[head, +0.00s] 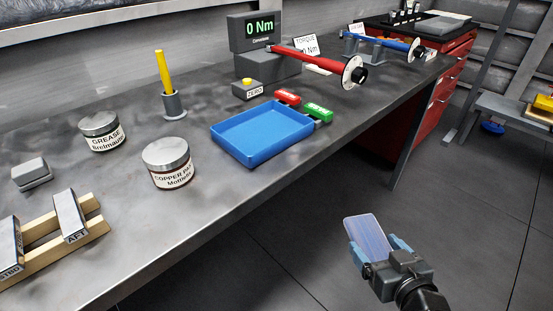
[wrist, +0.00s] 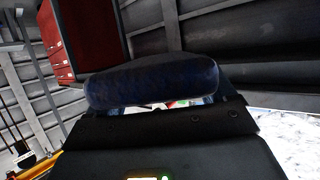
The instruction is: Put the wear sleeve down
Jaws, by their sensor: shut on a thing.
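The wear sleeve (head: 368,237) is a blue-grey, finely lined piece that looks rounded. My gripper (head: 379,258) is shut on it, with light blue fingers on either side. It is held tilted in front of the bench's near edge, over the floor at lower right of the head view. In the wrist view the sleeve (wrist: 152,85) is a dark blue rounded shape across the fingers, hiding most of what lies beyond. The sleeve touches only my gripper.
The grey bench (head: 225,205) carries an empty blue tray (head: 262,133), a copper paste jar (head: 168,163), a grease jar (head: 103,132), wooden rails (head: 52,240) with grey blocks, and a red torque wrench (head: 318,61). Bare bench top lies in front of the tray and jars.

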